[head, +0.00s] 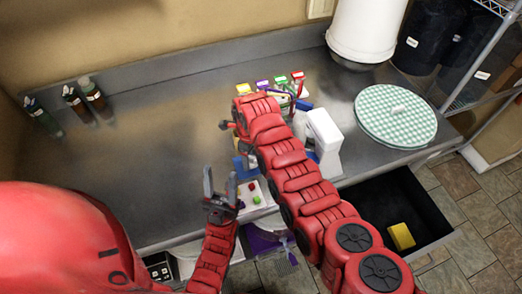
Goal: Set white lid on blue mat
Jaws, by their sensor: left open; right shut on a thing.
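My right arm reaches in from the lower right, and its gripper (228,125) is at the far end, over the middle of the steel counter. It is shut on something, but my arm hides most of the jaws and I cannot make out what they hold. My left gripper (220,184) is open and empty near the counter's front edge. A blue patch (242,164) shows just behind it, partly covered by my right arm; I cannot tell whether it is the blue mat. I cannot clearly pick out the white lid.
A white upright device (324,132) stands right of my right arm. Small colour-topped containers (262,86) stand behind it. A checkered round cover (395,115) and white bucket (366,28) are at right, bottles (96,97) at left. An open drawer holds a yellow block (401,236).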

